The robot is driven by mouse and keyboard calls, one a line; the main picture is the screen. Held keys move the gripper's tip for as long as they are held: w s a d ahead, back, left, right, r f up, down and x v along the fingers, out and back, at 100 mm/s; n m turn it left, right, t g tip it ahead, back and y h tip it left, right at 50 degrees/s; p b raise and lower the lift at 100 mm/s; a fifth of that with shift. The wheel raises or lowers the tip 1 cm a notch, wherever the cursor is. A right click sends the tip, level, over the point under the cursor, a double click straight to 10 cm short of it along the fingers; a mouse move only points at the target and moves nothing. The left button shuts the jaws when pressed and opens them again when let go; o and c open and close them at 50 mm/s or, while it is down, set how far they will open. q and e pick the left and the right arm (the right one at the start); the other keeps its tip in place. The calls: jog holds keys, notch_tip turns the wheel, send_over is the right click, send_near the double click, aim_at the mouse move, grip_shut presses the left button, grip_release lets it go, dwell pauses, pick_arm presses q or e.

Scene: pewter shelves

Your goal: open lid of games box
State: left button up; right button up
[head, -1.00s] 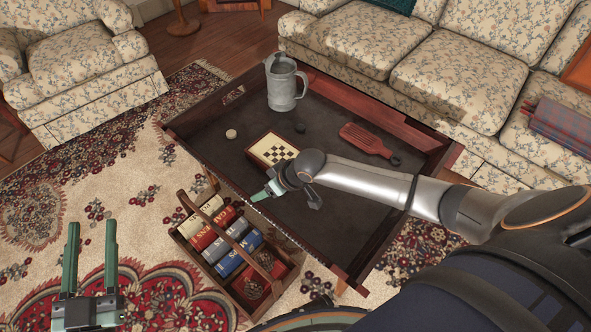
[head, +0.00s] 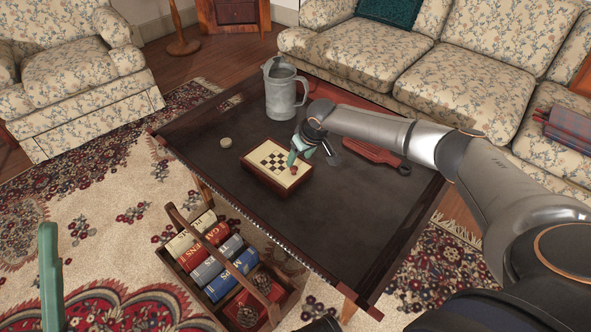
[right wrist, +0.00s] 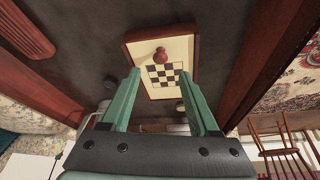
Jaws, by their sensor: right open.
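The games box (head: 262,178) is a small wooden box on the low dark table, with a checkerboard lid (head: 262,158) lying flat and shut. A small red-brown knob (head: 293,169) stands on the lid near its right edge. My right gripper (head: 295,158) is open over the right side of the lid, close to the knob. In the right wrist view the knob (right wrist: 160,54) lies ahead, between the lines of the two open fingers, and the gripper is empty. One green finger of my left gripper (head: 50,275) shows at the left edge, away from the box; its other finger cannot be made out.
A grey metal jug (head: 281,95) stands behind the box. A pale round disc (head: 226,142) lies left of it, and a red paddle (head: 370,150) to the right. A wooden caddy of books (head: 180,264) stands on the rug. The table's front right (head: 350,220) is clear.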

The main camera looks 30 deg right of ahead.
aim_at(294, 168)
jog(key=b+x, duration=0.2)
jog(key=x, duration=0.3)
jog(key=shift+w+f, duration=0.15)
jog(key=shift+f, duration=0.25)
pick_arm(q)
notch_tip(294, 168, down, 4)
jog(key=shift+w+d+r+n, duration=0.1)
jog(key=shift+r+n, duration=0.15)
jog(key=shift+n, duration=0.15)
pick_arm(e)
jog(key=shift+c, duration=0.2)
grip_shut()
dwell(0.3)
